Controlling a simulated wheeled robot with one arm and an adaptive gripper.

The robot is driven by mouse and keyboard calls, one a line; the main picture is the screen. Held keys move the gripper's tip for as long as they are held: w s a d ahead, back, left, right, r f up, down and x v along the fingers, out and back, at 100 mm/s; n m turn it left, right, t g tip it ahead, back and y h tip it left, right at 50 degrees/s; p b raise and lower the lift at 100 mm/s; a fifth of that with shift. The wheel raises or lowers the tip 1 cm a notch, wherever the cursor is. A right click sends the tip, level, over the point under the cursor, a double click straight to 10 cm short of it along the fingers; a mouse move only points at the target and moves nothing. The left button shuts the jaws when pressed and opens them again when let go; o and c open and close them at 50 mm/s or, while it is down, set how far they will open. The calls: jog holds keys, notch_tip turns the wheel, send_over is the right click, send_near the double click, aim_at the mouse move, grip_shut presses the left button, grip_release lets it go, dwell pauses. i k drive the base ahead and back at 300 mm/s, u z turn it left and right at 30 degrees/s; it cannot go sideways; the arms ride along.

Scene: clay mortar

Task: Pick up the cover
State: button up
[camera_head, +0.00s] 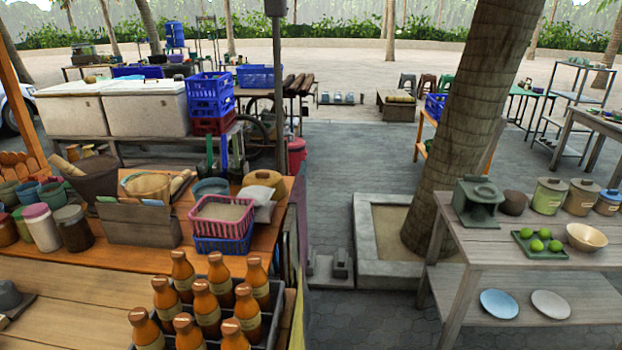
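I cannot tell which thing is the cover. Several lidded things show in the head view. A round yellow-brown lidded thing (265,182) sits at the right end of the wooden stall counter (60,272). A dark grey knobbed piece (9,297) lies at the far left, cut off by the frame edge. A green lidded pot (549,197), a brown lidded pot (581,198) and a blue lidded pot (607,202) stand on the right table (508,247). A jar with a pink lid (42,228) stands at left. My gripper is not in view.
Orange bottles (209,310) fill a dark crate at the front. Pink and blue baskets (222,222) stand behind it. A tree trunk (470,125) in a square stone planter (375,275) blocks the middle right. Grey paving (350,160) between the stalls has free room.

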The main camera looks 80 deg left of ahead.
aim_at(270, 178)
jog(key=u, duration=1.7)
jog(key=i, duration=2.45)
jog(key=u, duration=2.35)
jog(key=i, duration=0.95)
jog(key=u, duration=0.1)
